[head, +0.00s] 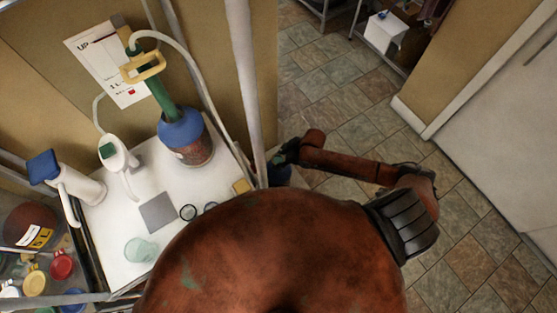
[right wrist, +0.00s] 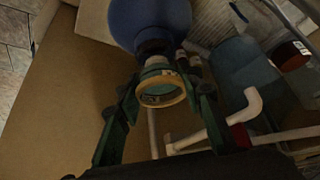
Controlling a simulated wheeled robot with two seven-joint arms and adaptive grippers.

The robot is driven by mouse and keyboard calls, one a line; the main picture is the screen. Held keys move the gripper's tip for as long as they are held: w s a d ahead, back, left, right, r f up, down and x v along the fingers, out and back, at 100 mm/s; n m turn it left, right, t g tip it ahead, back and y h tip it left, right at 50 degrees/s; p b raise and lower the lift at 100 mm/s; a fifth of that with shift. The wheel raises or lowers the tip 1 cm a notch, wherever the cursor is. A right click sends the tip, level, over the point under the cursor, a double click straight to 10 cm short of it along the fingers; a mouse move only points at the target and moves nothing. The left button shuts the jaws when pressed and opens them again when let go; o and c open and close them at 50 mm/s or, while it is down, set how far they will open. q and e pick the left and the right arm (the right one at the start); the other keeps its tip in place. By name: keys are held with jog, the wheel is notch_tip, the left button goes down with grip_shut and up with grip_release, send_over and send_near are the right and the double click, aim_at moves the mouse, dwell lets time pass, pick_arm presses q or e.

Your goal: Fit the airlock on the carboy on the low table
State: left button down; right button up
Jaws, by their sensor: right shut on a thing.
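My right gripper (head: 287,152) is beyond the white post in the head view. In the right wrist view its green fingers (right wrist: 160,108) stand either side of a pale, see-through cylinder with a yellowish ring rim (right wrist: 161,90), which I take as the airlock; the jaws are shut on it. Just beyond it is a round blue body with a dark neck, probably the carboy (right wrist: 150,18). The airlock lines up with the neck in this view, but I cannot tell whether it touches or sits in it. A bit of blue (head: 278,175) shows under the gripper. My left gripper is out of view.
A white bent pipe with a red part (right wrist: 238,132) runs close to the right finger. A white-topped bench (head: 115,225) holds a blue-topped vessel (head: 186,140) with a green tube. The white post (head: 243,75) stands between bench and gripper.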

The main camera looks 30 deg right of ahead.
jog(key=shift+f, duration=0.5)
dwell(0.6)
jog(key=shift+s+f, duration=0.35)
jog(key=shift+f, duration=0.2)
dwell(0.3)
jog(key=shift+d+f, duration=0.1)
jog(key=shift+c, duration=0.4)
jog(key=shift+s, duration=0.1)
jog(key=shift+s+d+f, duration=0.25)
jog(key=shift+d+f, duration=0.05)
jog(key=shift+f, duration=0.15)
dwell(0.9)
jog(key=o, duration=1.2)
jog(key=shift+w+r, duration=0.1)
jog(key=shift+w, duration=0.15)
jog(key=shift+o, duration=0.6)
jog(key=shift+w+a+r, duration=0.15)
jog(key=shift+a+r, duration=0.05)
